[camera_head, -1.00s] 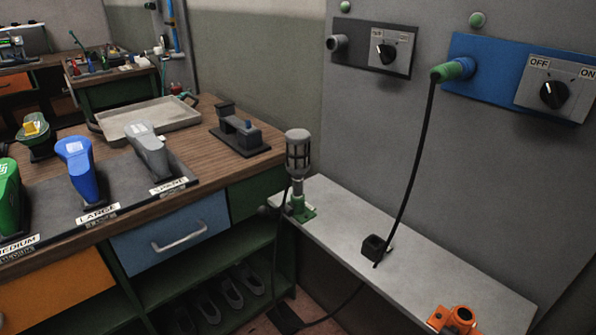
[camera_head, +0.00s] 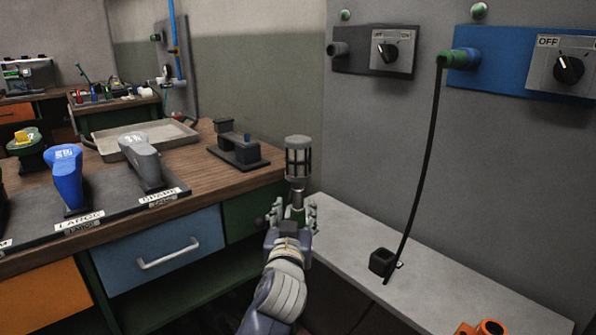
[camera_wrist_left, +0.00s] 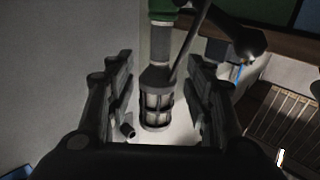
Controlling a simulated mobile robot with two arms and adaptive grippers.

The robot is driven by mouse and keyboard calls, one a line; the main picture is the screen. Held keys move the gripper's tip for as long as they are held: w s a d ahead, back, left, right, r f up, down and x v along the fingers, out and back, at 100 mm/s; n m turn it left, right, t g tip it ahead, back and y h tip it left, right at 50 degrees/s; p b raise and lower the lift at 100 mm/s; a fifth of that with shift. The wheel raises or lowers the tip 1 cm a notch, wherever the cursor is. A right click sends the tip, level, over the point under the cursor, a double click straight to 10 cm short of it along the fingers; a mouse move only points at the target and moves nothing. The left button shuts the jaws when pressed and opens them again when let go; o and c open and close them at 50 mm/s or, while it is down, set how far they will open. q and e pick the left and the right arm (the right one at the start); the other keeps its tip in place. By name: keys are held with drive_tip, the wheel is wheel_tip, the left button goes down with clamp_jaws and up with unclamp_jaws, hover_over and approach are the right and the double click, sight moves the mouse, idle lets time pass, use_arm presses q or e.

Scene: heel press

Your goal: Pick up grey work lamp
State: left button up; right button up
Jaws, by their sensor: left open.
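The grey work lamp (camera_head: 298,160) has a caged head on top and a grey handle below, and stands upright near the left end of the light shelf. In the left wrist view the lamp's cage (camera_wrist_left: 157,108) lies between my two fingers, with the handle and a green part above it. My left gripper (camera_head: 291,212) is open, with its fingers on either side of the lamp's lower part as the head view shows it. In the left wrist view my left gripper (camera_wrist_left: 160,100) shows gaps to the lamp on both sides. The lamp's green base is mostly hidden by my gripper. My right gripper is not in view.
The light shelf (camera_head: 440,280) holds a black block (camera_head: 382,262) with a cable and an orange item (camera_head: 488,328). The wooden workbench (camera_head: 205,185) stands close on the left, with a black device (camera_head: 237,150) near the lamp. The grey wall panel rises behind the shelf.

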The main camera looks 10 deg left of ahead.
sight(298, 196)
use_arm(q)
drive_tip(key=w, duration=0.5)
drive_tip(key=w+a, duration=0.1)
drive_tip(key=w, duration=0.2)
drive_tip(key=shift+w+f, duration=0.1)
drive_tip(key=shift+w, duration=0.65)
drive_tip(key=shift+a, duration=0.1)
clamp_jaws()
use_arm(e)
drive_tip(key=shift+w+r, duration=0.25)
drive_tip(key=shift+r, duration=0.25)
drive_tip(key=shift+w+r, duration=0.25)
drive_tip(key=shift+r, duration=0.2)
